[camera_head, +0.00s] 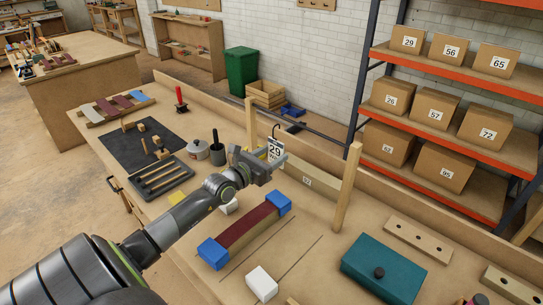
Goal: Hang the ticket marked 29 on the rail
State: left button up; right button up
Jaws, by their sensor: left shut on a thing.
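The ticket marked 29 (275,149) is a small white card with a dark hook at its top, upright near the middle of the bench. My left gripper (272,165) is shut on the ticket at its lower part. I cannot tell whether the hook touches the rail. My right gripper is not in view.
A long wooden bar with a label (310,183) lies between the posts. In front are a dark red strip with blue end blocks (246,229), a white block (262,283) and a teal box (383,271). A pot (198,149) and a dark mat (120,150) are left.

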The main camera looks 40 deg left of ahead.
aim_at(275, 154)
pick_arm(q)
jog(key=shift+w+f+b, duration=0.1)
jog(key=shift+w+b, duration=0.3)
jog(key=shift+w, duration=0.05)
jog(key=shift+w+d+f+b, duration=0.1)
jog(key=shift+w+d+b, duration=0.05)
jog(key=shift+w+b, duration=0.8)
jog(key=shift+w+d+b, duration=0.1)
jog(key=shift+w+b, duration=0.7)
jog(key=shift+w, duration=0.3)
jog(key=shift+w+d+f+b, duration=0.1)
jog(key=shift+w+f+b, duration=0.15)
jog(key=shift+w+b, duration=0.55)
jog(key=shift+w+a+f+b, duration=0.1)
jog(key=shift+w+f+b, duration=0.15)
jog(key=shift+w+b, duration=0.5)
jog(key=shift+w+d+f+b, duration=0.1)
jog(key=shift+w+f+b, duration=0.25)
jog(key=shift+b, duration=0.75)
jog(key=shift+r, duration=0.1)
jog(key=o, duration=1)
jog(key=shift+o, duration=0.2)
